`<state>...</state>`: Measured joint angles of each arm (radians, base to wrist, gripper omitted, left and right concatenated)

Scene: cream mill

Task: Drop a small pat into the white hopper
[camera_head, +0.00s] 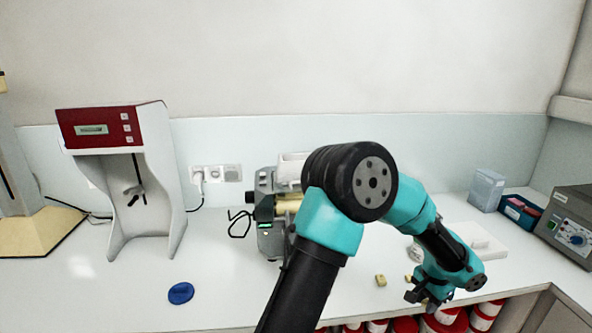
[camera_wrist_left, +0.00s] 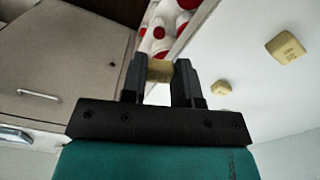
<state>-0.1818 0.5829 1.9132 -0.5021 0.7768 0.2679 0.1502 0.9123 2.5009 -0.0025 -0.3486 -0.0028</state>
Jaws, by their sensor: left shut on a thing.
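My left gripper (camera_head: 422,299) is low over the front edge of the bench at the right in the head view. In the left wrist view its fingers (camera_wrist_left: 158,72) are shut on a yellowish pat (camera_wrist_left: 159,71). Two more pats lie on the bench: one pat (camera_head: 380,280) left of the gripper, and another (camera_head: 408,278) close beside it. Both also show in the left wrist view, one (camera_wrist_left: 286,47) at the right and one (camera_wrist_left: 221,88) nearer the fingers. The white hopper (camera_head: 291,164) sits atop the mill (camera_head: 268,240), partly hidden behind my arm. My right gripper is not in view.
A red-and-white machine (camera_head: 150,165) stands at the left, with a blue disc (camera_head: 180,293) in front. A white slab (camera_head: 488,243) lies right of my arm. A clear box (camera_head: 486,188), blue box (camera_head: 521,210) and grey unit (camera_head: 570,225) stand far right. Red-lidded tubs (camera_head: 447,316) sit below the edge.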

